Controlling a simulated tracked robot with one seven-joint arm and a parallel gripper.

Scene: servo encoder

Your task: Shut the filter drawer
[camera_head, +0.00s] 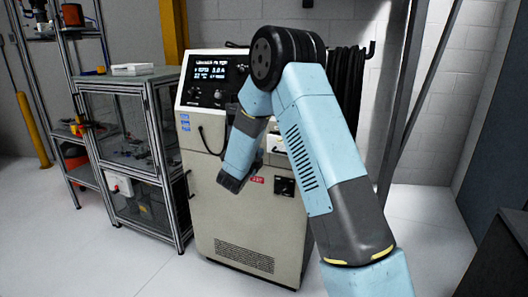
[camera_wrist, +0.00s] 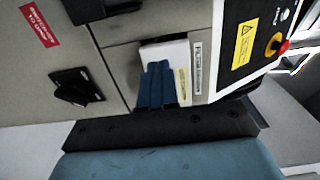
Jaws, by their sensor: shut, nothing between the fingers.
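The filter drawer appears to be the white box-like part (camera_wrist: 182,60) with a printed label on its side, set in the beige cabinet front in the wrist view. It seems to stand out from the panel, but how far I cannot tell. My gripper (camera_wrist: 157,68) is shut and empty, its blue fingers in front of the drawer's face and covering part of it. Whether they touch I cannot tell. In the head view my arm crosses the cabinet (camera_head: 245,222); a pale part of the drawer (camera_head: 277,148) seems to show beside the arm, and my fingertips are hidden.
A black rotary switch (camera_wrist: 76,88) sits beside the drawer, and a red emergency button (camera_wrist: 277,44) is on the control panel. Black hoses (camera_head: 345,90) hang at right. The floor in front is clear.

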